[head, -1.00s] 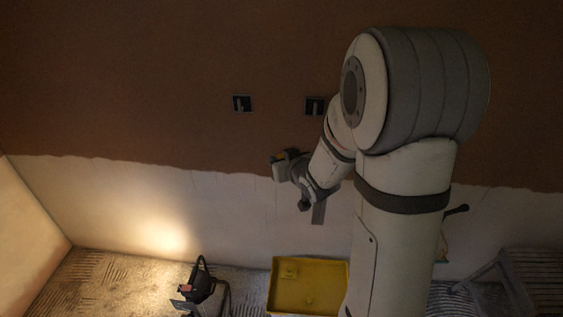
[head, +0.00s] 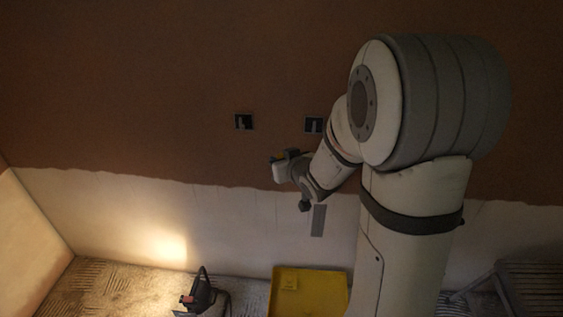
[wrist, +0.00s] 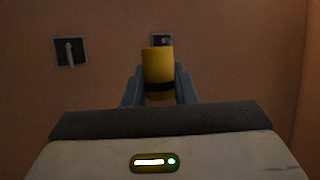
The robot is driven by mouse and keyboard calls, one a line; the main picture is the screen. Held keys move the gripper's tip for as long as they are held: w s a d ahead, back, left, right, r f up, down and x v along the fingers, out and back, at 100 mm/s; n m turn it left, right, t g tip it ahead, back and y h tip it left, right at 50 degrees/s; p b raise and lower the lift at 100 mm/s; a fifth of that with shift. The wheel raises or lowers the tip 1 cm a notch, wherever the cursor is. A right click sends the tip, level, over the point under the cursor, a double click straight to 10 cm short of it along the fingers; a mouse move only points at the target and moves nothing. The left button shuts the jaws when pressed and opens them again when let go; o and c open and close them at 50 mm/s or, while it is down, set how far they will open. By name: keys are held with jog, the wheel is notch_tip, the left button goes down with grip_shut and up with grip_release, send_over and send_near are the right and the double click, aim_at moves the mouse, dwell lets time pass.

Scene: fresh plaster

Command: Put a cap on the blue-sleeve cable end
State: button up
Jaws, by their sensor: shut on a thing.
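My gripper (wrist: 159,88) is shut on a yellow cylinder with a black band (wrist: 158,66), which looks like a cap. In the head view my gripper (head: 276,162) is in front of the wall, below and between two dark wall boxes. The left box (head: 244,121) shows in the wrist view (wrist: 71,52) with a pale grey cable end (wrist: 69,50) in it. The right box (head: 313,125) is partly covered by the yellow cylinder in the wrist view (wrist: 165,38). I cannot make out a blue sleeve on either cable.
A yellow tray (head: 325,291) lies on the floor below. A lit work lamp (head: 201,296) stands left of it. A slatted platform (head: 535,285) is at the lower right. The wall around the boxes is clear.

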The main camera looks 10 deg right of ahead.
aim_at(282, 156)
jog(key=shift+r+p, duration=0.8)
jog(key=shift+r, duration=3.4)
